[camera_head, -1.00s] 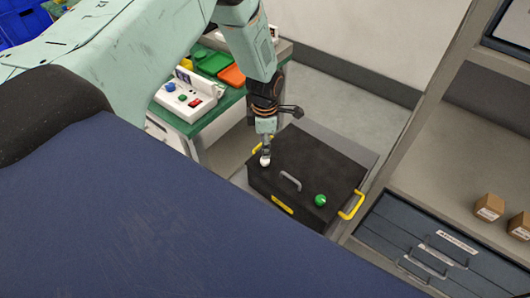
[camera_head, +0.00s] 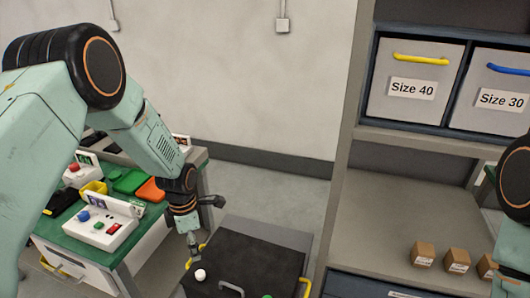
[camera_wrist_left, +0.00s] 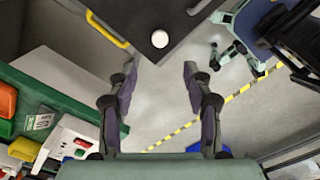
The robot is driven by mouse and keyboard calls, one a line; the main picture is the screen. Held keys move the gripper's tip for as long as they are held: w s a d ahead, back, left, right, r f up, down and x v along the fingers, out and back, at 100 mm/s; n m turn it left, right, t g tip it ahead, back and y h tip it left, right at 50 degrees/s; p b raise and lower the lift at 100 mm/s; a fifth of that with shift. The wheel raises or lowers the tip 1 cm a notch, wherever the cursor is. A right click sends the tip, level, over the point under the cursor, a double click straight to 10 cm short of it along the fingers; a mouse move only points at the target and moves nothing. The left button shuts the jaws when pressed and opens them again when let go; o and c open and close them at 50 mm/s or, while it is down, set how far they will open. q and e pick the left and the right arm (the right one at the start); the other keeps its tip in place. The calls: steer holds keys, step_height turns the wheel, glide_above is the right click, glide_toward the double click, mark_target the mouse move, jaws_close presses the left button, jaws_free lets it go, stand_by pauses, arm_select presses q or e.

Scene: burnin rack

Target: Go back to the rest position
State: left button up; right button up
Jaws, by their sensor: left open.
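My left gripper (camera_head: 194,252) hangs from my left arm at the near-left edge of a black lidded box. In the left wrist view my left gripper (camera_wrist_left: 160,72) is open, its two fingers apart with nothing between them. A white ball-shaped knob (camera_head: 200,275) on the black box (camera_head: 258,262) is just below the gripper in the head view; it also shows ahead of the fingertips in the left wrist view (camera_wrist_left: 160,39). A green ball at the bottom edge is mostly cut off. Part of my right arm shows at the right edge; its gripper is out of frame.
A green-topped bench (camera_head: 135,250) with a white switch box (camera_head: 104,226) and green and orange bins stands left of the box. Shelving on the right holds small cartons (camera_head: 457,260) and a bin marked Size 40 (camera_head: 415,80). Floor behind the box is clear.

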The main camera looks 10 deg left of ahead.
arm_select(q)
steer(key=s+d+f+m+t+b, duration=0.25)
steer(key=s+f+m, duration=0.25)
steer(key=m, duration=0.4)
steer(key=s+d+f+m+t+b, duration=0.1)
steer(key=s+d+f+m+b, duration=0.25)
steer(key=m, duration=0.65)
steer(key=s+f+m+g+b, duration=0.1)
steer(key=s+f+m+b, duration=0.1)
steer(key=s+f, duration=0.2)
steer(key=s+d+f+m+g+b, duration=0.1)
steer(key=s+f+m+b, duration=0.1)
steer(key=s, duration=0.9)
steer(key=s+d+f+m+g+b, duration=0.1)
steer(key=s+f+m+b, duration=0.1)
steer(key=s+f, duration=0.4)
steer(key=shift+s+f+b, duration=0.2)
steer(key=shift+s+b, duration=0.5)
steer(key=shift+s, duration=0.55)
